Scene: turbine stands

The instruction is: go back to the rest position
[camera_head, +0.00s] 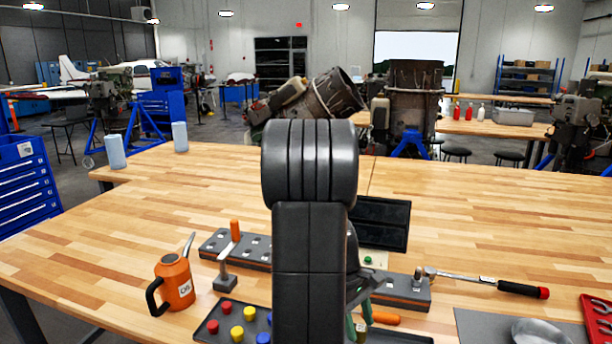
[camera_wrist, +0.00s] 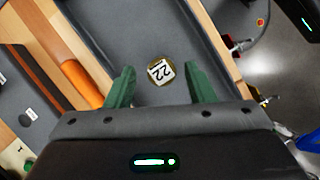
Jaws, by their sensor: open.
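My gripper (camera_wrist: 160,72) has two green fingers spread apart in the wrist view. Between and below them is a small round brass-coloured piece with a white label reading 22 (camera_wrist: 161,71), lying in a grey tray (camera_wrist: 115,25). The fingers do not appear to touch it, and nothing is held. In the head view my dark arm stands in the middle of the picture. My gripper (camera_head: 358,318) shows only in part behind it, low over the workbench, with its green fingers partly hidden.
An orange handle (camera_wrist: 80,84) lies beside the wrist-view tray. The bench's far right is clear.

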